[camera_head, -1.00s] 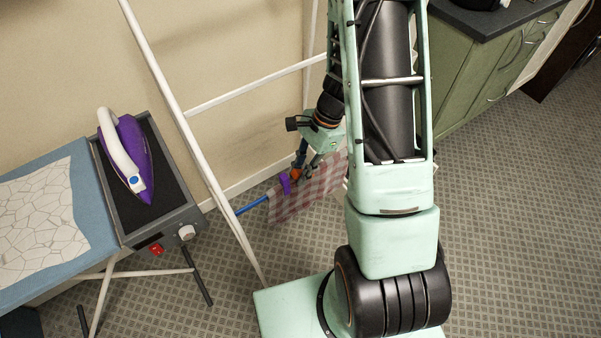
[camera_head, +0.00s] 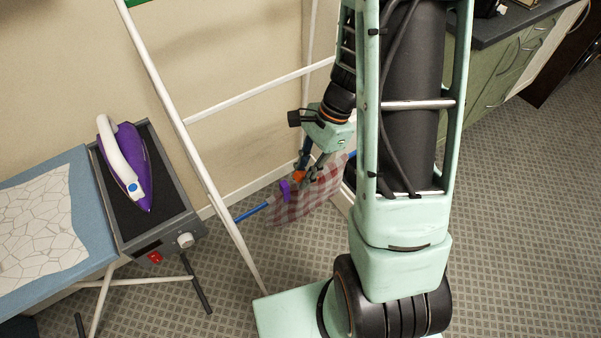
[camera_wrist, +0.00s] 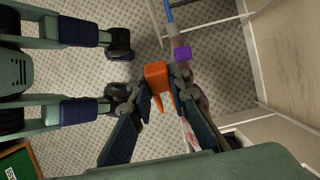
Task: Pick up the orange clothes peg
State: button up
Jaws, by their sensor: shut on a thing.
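The orange clothes peg (camera_wrist: 157,76) is between the fingertips of my gripper (camera_wrist: 161,84) in the wrist view, its two prongs pointing towards the camera. My gripper is shut on it. In the head view the peg (camera_head: 299,176) is a small orange patch at the fingertips of my gripper (camera_head: 303,172), just above a red-and-white checked cloth (camera_head: 290,210). I cannot tell whether the peg still touches the cloth or its rod.
A purple peg (camera_head: 285,188) sits on the cloth beside my gripper. A blue rod (camera_head: 252,211) runs between white rack bars (camera_head: 205,185). A purple iron (camera_head: 135,165) rests on a grey stand at left. Green cabinets (camera_head: 490,75) stand at right. Patterned floor lies open at right.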

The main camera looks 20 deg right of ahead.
jog(key=s+r, duration=0.5)
jog(key=s, duration=0.5)
jog(key=shift+s+r, duration=0.25)
jog(key=shift+r, duration=0.1)
dwell(0.3)
